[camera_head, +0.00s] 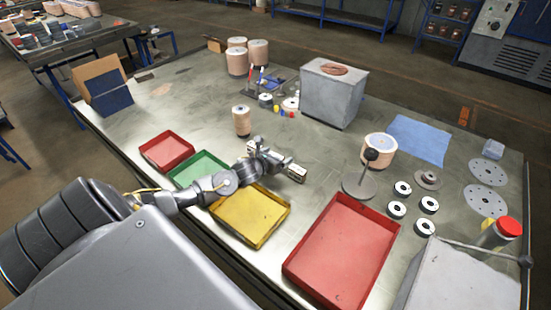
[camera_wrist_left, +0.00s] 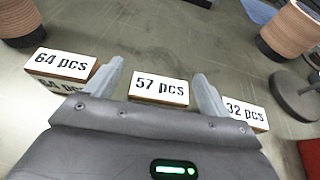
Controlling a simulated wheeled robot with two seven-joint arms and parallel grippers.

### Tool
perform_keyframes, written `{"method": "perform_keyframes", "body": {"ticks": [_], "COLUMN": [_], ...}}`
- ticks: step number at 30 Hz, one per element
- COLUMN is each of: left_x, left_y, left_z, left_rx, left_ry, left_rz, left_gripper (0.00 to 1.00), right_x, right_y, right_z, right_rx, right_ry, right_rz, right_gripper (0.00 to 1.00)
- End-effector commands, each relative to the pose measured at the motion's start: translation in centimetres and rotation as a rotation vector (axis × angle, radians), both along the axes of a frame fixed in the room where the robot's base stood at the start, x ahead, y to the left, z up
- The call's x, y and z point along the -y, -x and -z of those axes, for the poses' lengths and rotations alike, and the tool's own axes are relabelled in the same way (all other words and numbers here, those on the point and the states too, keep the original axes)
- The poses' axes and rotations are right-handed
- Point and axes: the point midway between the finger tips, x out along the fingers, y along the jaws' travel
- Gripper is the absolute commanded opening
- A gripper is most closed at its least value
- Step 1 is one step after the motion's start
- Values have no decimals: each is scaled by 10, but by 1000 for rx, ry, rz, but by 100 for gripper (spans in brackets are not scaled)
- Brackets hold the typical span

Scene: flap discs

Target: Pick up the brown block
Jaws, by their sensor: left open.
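Three small brown blocks with white label tops stand in a row in the left wrist view. They read "64 pcs" (camera_wrist_left: 62,65), "57 pcs" (camera_wrist_left: 159,88) and "32 pcs" (camera_wrist_left: 246,112). The frames do not show which one the task means. My left gripper (camera_wrist_left: 157,75) is open and empty, with the "57 pcs" block in line with the gap between its fingers. In the head view my left gripper (camera_head: 276,160) is low over the table beyond the yellow tray, with a block (camera_head: 297,173) at its right. The other blocks are mostly hidden there. My right gripper is not in view.
Red (camera_head: 166,151), green (camera_head: 181,177) and yellow (camera_head: 243,235) trays line the near edge, with a large red tray (camera_head: 318,281) to the right. A wound spool (camera_head: 242,121) stands behind the gripper. A disc stand (camera_head: 357,187) is to the right.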

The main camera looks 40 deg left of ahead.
Motion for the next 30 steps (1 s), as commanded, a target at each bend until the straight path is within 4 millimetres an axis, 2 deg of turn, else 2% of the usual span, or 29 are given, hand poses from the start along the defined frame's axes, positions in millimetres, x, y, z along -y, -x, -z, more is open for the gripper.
{"method": "perform_keyframes", "body": {"ticks": [4, 13, 24, 30], "left_x": [-1, -1, -1, -1], "left_y": [-13, -15, -15, -15], "left_z": [5, 7, 7, 7], "left_rx": [1, 0, 0, 1], "left_ry": [2, 0, 0, 0], "left_rz": [-1, 0, 0, 0], "left_gripper": [82, 80, 34, 33], "right_x": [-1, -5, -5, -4], "right_y": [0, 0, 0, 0], "right_z": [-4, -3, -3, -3], "right_rx": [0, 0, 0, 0], "right_ry": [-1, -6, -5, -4], "right_rz": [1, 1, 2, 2], "right_gripper": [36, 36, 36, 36]}}
